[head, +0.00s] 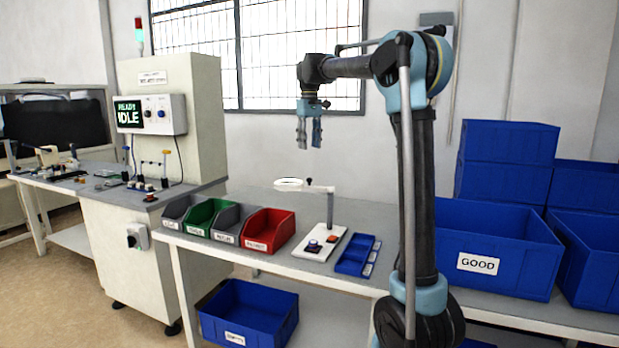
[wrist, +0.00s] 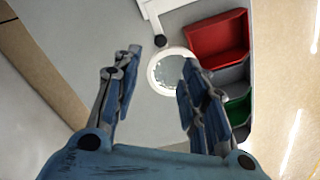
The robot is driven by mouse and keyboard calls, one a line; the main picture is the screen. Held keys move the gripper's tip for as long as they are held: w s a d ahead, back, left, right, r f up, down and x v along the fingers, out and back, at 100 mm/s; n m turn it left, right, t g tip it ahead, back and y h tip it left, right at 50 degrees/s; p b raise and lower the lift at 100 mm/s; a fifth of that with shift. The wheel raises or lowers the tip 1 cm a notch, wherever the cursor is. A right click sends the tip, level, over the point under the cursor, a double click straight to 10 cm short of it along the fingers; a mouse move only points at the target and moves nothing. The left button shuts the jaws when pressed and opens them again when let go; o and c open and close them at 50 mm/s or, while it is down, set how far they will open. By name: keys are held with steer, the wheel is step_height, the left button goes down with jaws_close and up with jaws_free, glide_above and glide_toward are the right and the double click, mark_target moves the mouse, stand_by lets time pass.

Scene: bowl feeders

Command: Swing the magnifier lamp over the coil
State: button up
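In the head view the lens hangs left of the post, behind the red bin, not above the coil. The post stands on a white base plate (head: 307,254). A dark round piece, apparently the coil (head: 313,246), sits on this plate beside an orange part. My gripper (head: 309,147) is open and empty, pointing down above the lens. In the wrist view the lens (wrist: 172,72) shows between and beyond the spread fingers (wrist: 163,58). The coil is not visible there.
Red (head: 268,230), grey and green bins stand in a row left of the lamp. A blue divided tray (head: 358,255) lies right of the base plate. A large blue GOOD crate (head: 492,247) stands farther right. The machine cabinet (head: 172,130) is at left.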

glide_toward(304, 183)
steer(key=f, duration=0.2)
steer(key=s+d+f, duration=0.1)
steer(key=f, duration=0.1)
steer(key=s+d+f, duration=0.1)
steer(key=shift+d+f, duration=0.1)
steer(key=shift+f, duration=0.3)
steer(key=shift+s, duration=0.1)
jaws_close()
